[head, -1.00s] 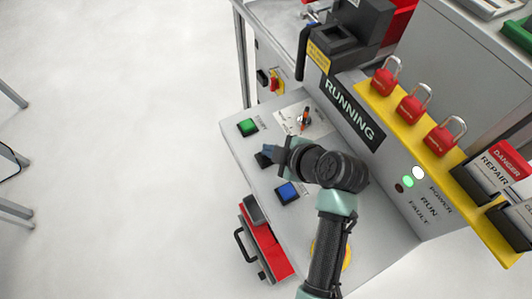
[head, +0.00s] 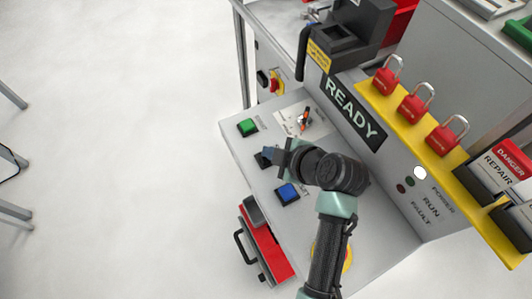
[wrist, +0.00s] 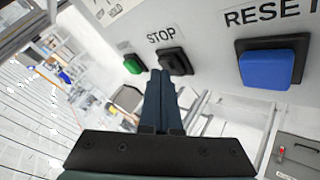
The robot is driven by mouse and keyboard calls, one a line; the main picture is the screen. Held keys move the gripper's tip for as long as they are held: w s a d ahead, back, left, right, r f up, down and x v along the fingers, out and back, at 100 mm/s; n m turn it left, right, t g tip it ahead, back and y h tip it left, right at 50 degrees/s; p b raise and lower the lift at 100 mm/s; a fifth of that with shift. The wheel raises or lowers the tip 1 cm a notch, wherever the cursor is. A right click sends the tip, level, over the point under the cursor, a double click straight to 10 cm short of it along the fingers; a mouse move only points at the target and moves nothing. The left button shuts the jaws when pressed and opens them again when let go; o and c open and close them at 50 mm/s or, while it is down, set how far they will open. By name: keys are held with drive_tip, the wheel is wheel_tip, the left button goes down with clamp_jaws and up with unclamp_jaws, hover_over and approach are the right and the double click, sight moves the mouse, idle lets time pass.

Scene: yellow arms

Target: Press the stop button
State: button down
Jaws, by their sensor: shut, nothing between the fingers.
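The stop button (wrist: 177,62) is a black square button under the word STOP in the wrist view. In the head view the stop button (head: 262,160) is partly hidden by my gripper. My gripper (head: 268,153) is shut and empty. Its fingertips (wrist: 160,76) are at the left edge of the stop button in the wrist view; I cannot tell whether they touch it. The display (head: 352,112) reads READY. The white POWER lamp (head: 420,173) is lit, and the RUN lamp (head: 410,181) is dark.
The green button (head: 247,127) and the blue RESET button (head: 287,193) sit on either side of the stop button. A yellow rail (head: 430,145) with red padlocks and tags runs along the panel. A red toolbox (head: 268,250) stands below. The floor to the left is mostly clear.

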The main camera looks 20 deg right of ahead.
idle(0.3)
drive_tip(key=shift+r+p, duration=0.65)
drive_tip(key=shift+r, duration=0.15)
drive_tip(key=shift+r, duration=0.1)
drive_tip(key=shift+r+p, duration=1.85)
drive_tip(key=shift+r, duration=0.6)
